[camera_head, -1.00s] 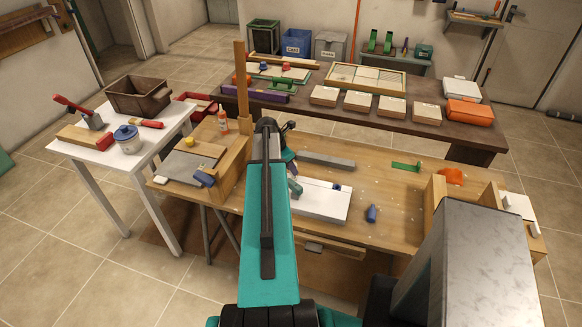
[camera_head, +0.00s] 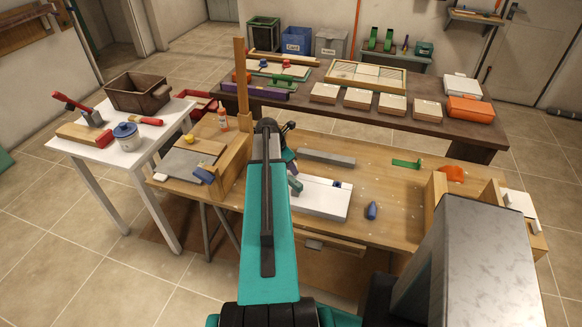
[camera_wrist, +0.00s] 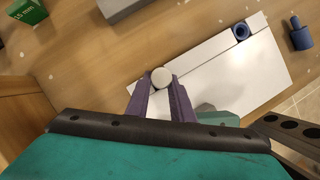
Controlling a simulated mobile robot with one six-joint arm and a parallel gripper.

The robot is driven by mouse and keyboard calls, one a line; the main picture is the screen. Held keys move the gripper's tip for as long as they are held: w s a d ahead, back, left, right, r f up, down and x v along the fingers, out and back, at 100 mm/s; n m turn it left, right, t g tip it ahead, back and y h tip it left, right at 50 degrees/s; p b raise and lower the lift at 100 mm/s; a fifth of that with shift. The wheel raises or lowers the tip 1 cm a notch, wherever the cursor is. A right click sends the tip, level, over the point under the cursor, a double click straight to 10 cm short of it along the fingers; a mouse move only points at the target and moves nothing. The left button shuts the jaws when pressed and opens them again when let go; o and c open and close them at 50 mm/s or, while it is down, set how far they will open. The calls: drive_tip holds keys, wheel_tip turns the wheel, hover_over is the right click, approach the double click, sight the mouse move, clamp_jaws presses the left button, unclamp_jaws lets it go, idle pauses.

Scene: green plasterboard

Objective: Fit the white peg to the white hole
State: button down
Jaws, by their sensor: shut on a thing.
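The white peg (camera_wrist: 162,77) shows end-on as a pale round disc in the wrist view. My gripper (camera_wrist: 161,83), with purple fingers, is shut on it, one finger on each side. The peg is over the upper left part of a white board (camera_wrist: 205,78); I cannot tell whether it touches the board. The board also shows in the head view (camera_head: 318,203). No white hole can be made out; the peg and fingers cover part of the board.
A blue-ringed hole (camera_wrist: 241,31) is in the board's far corner, and a loose blue peg (camera_wrist: 299,35) lies to its right. A grey bar (camera_head: 327,159) lies behind the board. A wooden upright (camera_head: 241,85) rises left of my arm. A green block (camera_wrist: 20,12) is at upper left.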

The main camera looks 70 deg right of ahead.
drive_tip(key=shift+f, duration=0.5)
drive_tip(key=c, duration=1.5)
unclamp_jaws()
drive_tip(key=shift+o, duration=0.2)
drive_tip(key=shift+r, duration=0.1)
drive_tip(key=b+v, duration=0.4)
drive_tip(key=v, duration=0.9)
drive_tip(key=shift+a+r, duration=0.15)
drive_tip(key=shift+r, duration=0.2)
